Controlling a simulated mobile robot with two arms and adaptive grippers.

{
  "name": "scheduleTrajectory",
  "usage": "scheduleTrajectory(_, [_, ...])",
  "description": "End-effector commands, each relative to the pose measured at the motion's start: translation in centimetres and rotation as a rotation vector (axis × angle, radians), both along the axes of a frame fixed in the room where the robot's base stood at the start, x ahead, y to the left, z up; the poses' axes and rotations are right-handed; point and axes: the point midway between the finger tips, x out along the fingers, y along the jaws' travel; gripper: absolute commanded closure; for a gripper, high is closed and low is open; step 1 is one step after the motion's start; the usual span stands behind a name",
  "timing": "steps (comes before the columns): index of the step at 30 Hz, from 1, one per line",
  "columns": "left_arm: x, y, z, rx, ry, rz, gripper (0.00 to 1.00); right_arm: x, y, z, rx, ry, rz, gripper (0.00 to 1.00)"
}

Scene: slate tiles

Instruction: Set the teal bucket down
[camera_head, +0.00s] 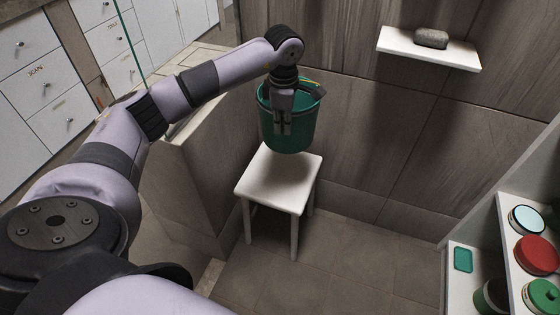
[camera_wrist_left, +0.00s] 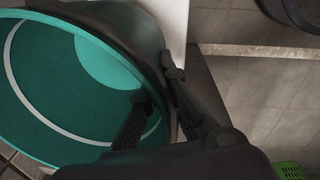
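The teal bucket (camera_head: 297,140) is upright in the middle of the head view, over the back part of a white stool (camera_head: 277,183). Whether its base touches the seat cannot be told. My left gripper (camera_head: 283,128) points down at the bucket's near side and covers part of its wall and rim. In the left wrist view the bucket (camera_wrist_left: 50,85) fills the left side, with a pale curved line inside. There the left gripper (camera_wrist_left: 155,85) is shut on the rim, one finger inside and one outside. My right gripper is in neither view.
A wall shelf (camera_head: 430,48) with a grey stone (camera_head: 431,38) hangs at upper right. A low partition (camera_head: 190,180) stands left of the stool. A shelf unit (camera_head: 510,255) with a red lidded jar (camera_head: 537,254) is at lower right. Floor tiles (camera_head: 340,265) before the stool are clear.

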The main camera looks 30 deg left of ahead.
Motion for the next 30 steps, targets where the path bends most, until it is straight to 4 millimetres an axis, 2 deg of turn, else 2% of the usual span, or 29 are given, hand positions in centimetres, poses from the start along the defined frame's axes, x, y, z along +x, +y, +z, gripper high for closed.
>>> scheduleTrajectory(1, [0.1, 0.5, 0.9, 0.000, -0.001, 0.054, 1.00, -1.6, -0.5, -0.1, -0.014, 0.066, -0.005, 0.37])
scheduleTrajectory(3, [0.3, 1.1, 1.1, 0.001, -0.002, 0.115, 1.00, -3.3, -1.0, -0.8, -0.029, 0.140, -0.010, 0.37])
scheduleTrajectory(8, [0.3, 1.6, 0.4, 0.002, -0.002, 0.177, 1.00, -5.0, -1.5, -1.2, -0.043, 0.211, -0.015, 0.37])
scheduleTrajectory(11, [0.3, 1.7, -1.8, 0.002, 0.001, 0.183, 1.00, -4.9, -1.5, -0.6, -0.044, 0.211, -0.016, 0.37])
scheduleTrajectory(22, [0.3, 1.6, -11.6, 0.001, 0.001, 0.178, 1.00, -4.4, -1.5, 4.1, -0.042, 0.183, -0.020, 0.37])
scheduleTrajectory(27, [0.3, 1.6, -14.1, 0.001, -0.003, 0.179, 1.00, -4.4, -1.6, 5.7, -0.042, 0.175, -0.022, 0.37])
scheduleTrajectory(30, [0.4, 1.6, -14.7, 0.001, -0.004, 0.178, 1.00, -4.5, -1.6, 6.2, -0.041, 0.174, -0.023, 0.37])
